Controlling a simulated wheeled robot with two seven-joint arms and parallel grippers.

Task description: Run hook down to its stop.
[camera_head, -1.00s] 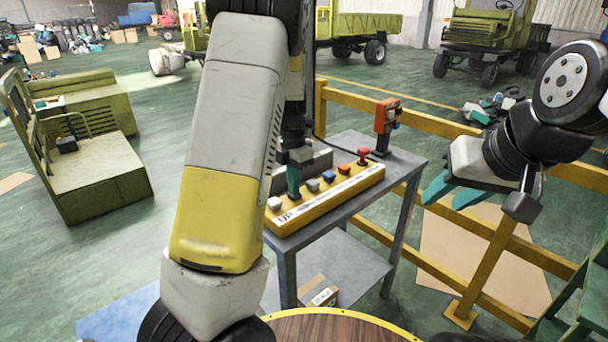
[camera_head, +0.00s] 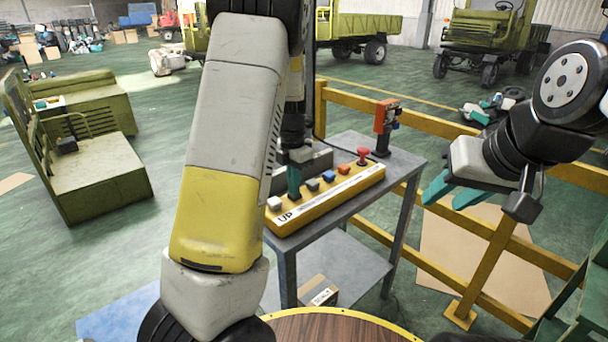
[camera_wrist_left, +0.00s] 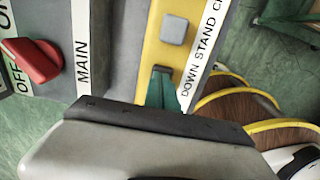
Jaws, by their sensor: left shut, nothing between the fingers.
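The yellow control box (camera_head: 325,205) stands on a grey table, with a row of coloured buttons and the label UP at its near end. My left gripper (camera_head: 294,195) is shut and points down at the box between the white button (camera_head: 274,203) and a grey button (camera_head: 312,184). In the left wrist view the teal fingertips (camera_wrist_left: 161,72) are at the yellow face beside the label DOWN (camera_wrist_left: 187,88); whether they touch or press a button there is hidden. My right gripper (camera_head: 450,194) is open and empty, off to the right. No hook is identifiable.
A blue button (camera_head: 328,176), an orange button (camera_head: 343,168) and a red mushroom button (camera_head: 363,153) continue the row. A red rotary switch (camera_wrist_left: 35,62) sits by the label MAIN. A yellow railing (camera_head: 440,272) runs behind the grey table (camera_head: 400,165).

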